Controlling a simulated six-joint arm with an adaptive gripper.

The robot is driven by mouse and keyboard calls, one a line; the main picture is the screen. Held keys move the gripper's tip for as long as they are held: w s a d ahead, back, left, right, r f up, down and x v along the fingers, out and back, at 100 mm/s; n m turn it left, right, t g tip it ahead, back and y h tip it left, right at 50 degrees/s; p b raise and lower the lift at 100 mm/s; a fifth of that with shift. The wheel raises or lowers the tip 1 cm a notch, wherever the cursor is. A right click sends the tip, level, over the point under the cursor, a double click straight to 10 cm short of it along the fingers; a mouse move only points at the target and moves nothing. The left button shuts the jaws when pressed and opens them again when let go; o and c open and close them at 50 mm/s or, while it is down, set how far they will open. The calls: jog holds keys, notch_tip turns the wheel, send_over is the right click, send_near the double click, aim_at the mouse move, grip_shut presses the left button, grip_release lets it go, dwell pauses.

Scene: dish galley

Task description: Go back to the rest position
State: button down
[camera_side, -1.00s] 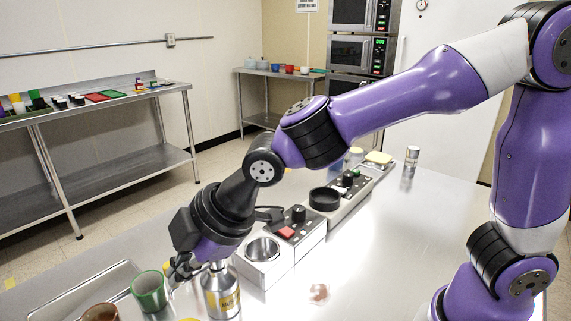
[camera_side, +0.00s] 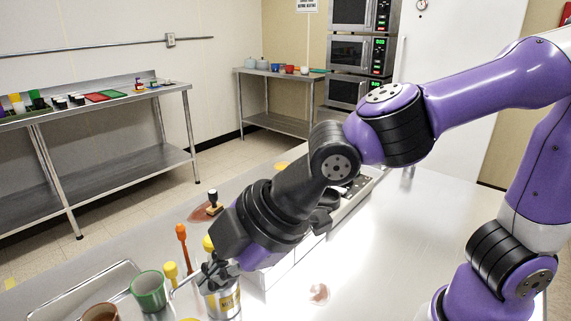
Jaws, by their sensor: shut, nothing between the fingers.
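My gripper (camera_side: 214,273) points down and to the left, just above and in front of a silver canister with a yellow label (camera_side: 226,301). Its fingers overlap the canister's top in this view, so I cannot tell whether they touch it. The fingers look close together and hold nothing that I can see. My purple arm crosses the upper right of the view.
A green mug (camera_side: 148,291) and a brown cup (camera_side: 101,312) stand at a metal tray (camera_side: 66,303) on the left. Orange and yellow-topped tools (camera_side: 182,240) stand behind the gripper. My arm hides much of a white equipment box (camera_side: 281,272). The counter's right part is clear.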

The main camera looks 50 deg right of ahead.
jog(key=v, duration=0.7)
jog(key=s+d+f+m+h, duration=0.1)
jog(key=d+f+m+h, duration=0.1)
jog(key=d+m, duration=0.5)
jog(key=s+d+f+m+h, duration=0.1)
jog(key=d+f+m+h, duration=0.1)
jog(key=d+m, duration=0.6)
jog(key=d, duration=0.4)
jog(key=shift+f+m+g, duration=0.25)
jog(key=shift+m+g, duration=0.05)
